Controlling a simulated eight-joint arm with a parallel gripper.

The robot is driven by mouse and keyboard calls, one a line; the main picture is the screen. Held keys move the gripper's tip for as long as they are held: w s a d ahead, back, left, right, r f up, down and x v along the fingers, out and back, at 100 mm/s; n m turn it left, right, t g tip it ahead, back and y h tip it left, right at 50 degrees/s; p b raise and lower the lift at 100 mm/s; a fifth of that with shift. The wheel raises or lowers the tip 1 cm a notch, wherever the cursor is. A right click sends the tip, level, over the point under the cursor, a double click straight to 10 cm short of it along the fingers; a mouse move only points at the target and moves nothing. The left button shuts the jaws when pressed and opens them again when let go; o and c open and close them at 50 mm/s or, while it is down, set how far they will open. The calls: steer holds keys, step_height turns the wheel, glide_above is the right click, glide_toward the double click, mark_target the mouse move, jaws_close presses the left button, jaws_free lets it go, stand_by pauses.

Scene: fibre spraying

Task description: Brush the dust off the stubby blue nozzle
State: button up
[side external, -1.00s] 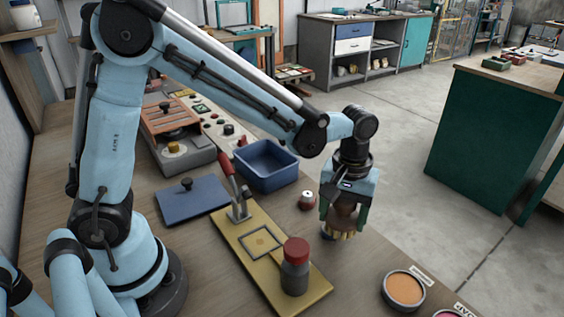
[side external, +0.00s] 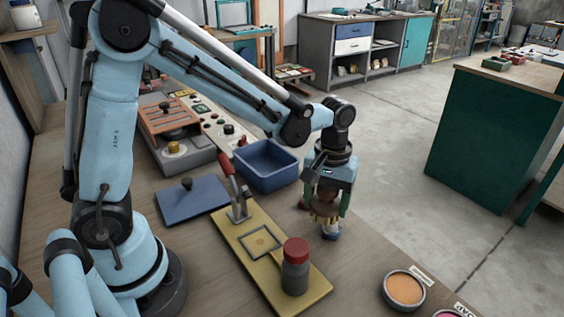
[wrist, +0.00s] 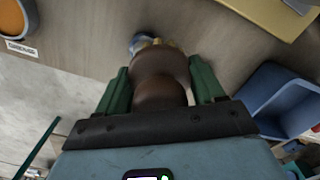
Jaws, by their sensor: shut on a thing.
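My gripper (side external: 328,205) is shut on a brown brush (wrist: 160,82), which sits between its two green fingers in the wrist view. The brush's tan bristles (side external: 326,221) point down. A short blue nozzle (side external: 331,235) stands on the bench right under the bristles, and its upper part is hidden by them. It also shows in the wrist view (wrist: 138,41), partly covered by the brush. Bristles and nozzle seem to touch, but I cannot be sure. I cannot make out dust on it.
A yellow fixture plate (side external: 254,226) with a red-handled clamp (side external: 229,167) and a red-capped jar (side external: 295,270) lies left of my gripper. A blue bin (side external: 265,178) stands behind. An orange-filled dish (side external: 404,288) is at the front right. A small reddish thing is mostly hidden behind my gripper.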

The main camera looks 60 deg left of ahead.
steer(key=shift+f, duration=0.15)
steer(key=shift+d+f, duration=0.2)
steer(key=shift+d, duration=2.45)
step_height(320, 180, up, 6)
steer(key=shift+a, duration=0.2)
steer(key=shift+r, duration=0.1)
steer(key=shift+r, duration=1.5)
steer(key=shift+f, duration=0.1)
steer(key=shift+d+f, duration=0.1)
steer(key=shift+f, duration=3.15)
